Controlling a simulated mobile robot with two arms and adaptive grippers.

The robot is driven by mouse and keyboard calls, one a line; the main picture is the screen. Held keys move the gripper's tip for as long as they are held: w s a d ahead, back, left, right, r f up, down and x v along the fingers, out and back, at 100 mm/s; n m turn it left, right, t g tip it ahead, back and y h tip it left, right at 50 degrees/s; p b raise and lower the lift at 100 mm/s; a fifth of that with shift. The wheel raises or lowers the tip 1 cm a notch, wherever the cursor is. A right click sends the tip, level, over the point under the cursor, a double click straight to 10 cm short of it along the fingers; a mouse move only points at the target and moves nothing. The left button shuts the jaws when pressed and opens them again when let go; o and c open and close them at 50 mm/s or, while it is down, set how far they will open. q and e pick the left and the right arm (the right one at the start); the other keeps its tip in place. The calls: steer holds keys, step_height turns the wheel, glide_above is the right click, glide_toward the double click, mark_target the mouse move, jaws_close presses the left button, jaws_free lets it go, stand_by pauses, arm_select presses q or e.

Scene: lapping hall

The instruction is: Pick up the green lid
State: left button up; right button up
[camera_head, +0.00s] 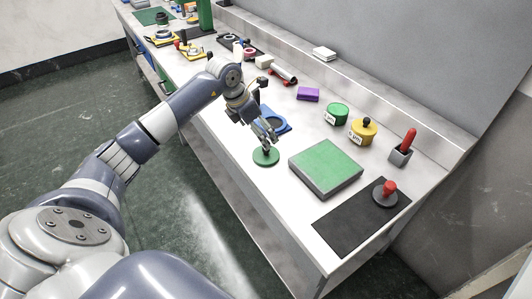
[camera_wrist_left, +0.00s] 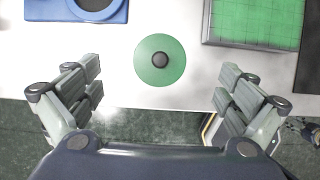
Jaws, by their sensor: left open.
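The green lid (camera_head: 266,157) is a flat round disc with a dark knob, lying on the white bench near its front edge. In the left wrist view the lid (camera_wrist_left: 160,60) is centred ahead of the jaws, with its dark knob at the middle. My left gripper (camera_head: 270,136) is just above the lid in the head view. In the wrist view its fingers (camera_wrist_left: 160,90) are spread wide and nothing is between them. I cannot tell whether it touches the knob.
A blue tray with a ring (camera_head: 284,122) lies behind the lid. A green-topped block (camera_head: 326,166) stands to its right. Further right are a black mat (camera_head: 350,225) and a red-handled piece (camera_head: 388,190). Green (camera_head: 337,114) and yellow (camera_head: 362,131) containers stand behind.

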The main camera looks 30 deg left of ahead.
mark_target(266, 152)
arm_select(q)
steer(key=x, duration=0.3)
steer(key=shift+w+d+f, duration=0.1)
steer(key=shift+w+f, duration=0.05)
steer(key=shift+f, duration=0.1)
steer(key=x, duration=0.1)
steer(key=p+x, duration=0.1)
steer(key=x, duration=0.1)
steer(key=p+x, duration=0.1)
steer(key=shift+f, duration=0.8)
steer(key=shift+c, duration=0.4)
